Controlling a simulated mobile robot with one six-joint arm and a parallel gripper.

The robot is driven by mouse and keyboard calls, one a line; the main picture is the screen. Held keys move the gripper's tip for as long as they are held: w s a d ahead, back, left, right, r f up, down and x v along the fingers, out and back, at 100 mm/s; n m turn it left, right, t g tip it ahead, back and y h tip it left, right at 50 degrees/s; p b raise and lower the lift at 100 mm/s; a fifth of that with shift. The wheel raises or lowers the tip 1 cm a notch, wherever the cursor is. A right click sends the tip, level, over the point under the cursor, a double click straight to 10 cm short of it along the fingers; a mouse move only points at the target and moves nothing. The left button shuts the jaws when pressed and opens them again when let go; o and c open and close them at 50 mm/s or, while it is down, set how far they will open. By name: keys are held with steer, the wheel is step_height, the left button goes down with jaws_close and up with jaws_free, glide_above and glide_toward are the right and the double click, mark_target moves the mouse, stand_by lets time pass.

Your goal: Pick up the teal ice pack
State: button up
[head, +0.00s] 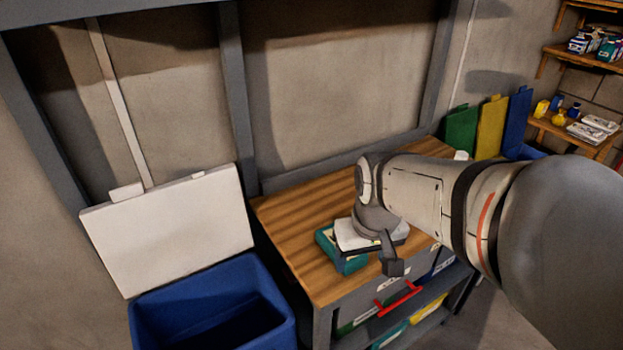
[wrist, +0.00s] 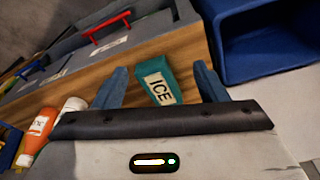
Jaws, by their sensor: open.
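The teal ice pack (wrist: 157,80), with a white label reading "ICE", lies on the wooden top of the workbench. In the wrist view it shows between the two blue-grey fingers of my open gripper (wrist: 161,72), with clear space on both sides and no visible contact. In the head view the ice pack (head: 327,240) is near the bench's front left and partly hidden under my gripper (head: 370,262). The near end of the ice pack is cut off by my gripper's body in the wrist view.
An open blue bin (head: 215,305) with a white lid stands left of the workbench (head: 295,215). An orange bottle (wrist: 38,130) and a white bottle (wrist: 72,106) stand near the gripper. A red drawer handle (head: 398,300) is on the bench front. Green, yellow and blue panels are at the back right.

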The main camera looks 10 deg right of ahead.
mark_target(324, 238)
steer(key=o, duration=0.4)
steer(key=w+n+g+p, duration=0.1)
steer(key=w+p, duration=0.2)
steer(key=w, duration=0.4)
steer(key=shift+n, duration=0.4)
steer(key=shift+n+g, duration=0.5)
steer(key=shift+n, duration=0.4)
steer(key=w+f+p, duration=0.1)
steer(key=w, duration=0.1)
steer(key=w+f+p, duration=0.1)
steer(key=w, duration=0.1)
steer(key=w+f+p, duration=0.1)
steer(key=w, duration=0.1)
steer(key=shift+w+d+f, duration=0.1)
steer(key=shift+w+f, duration=0.15)
steer(key=shift+f, duration=0.15)
steer(key=shift+w+f, duration=0.15)
steer(key=shift+f, duration=0.55)
steer(key=shift+f+p, duration=0.9)
steer(key=shift+f, duration=2.55)
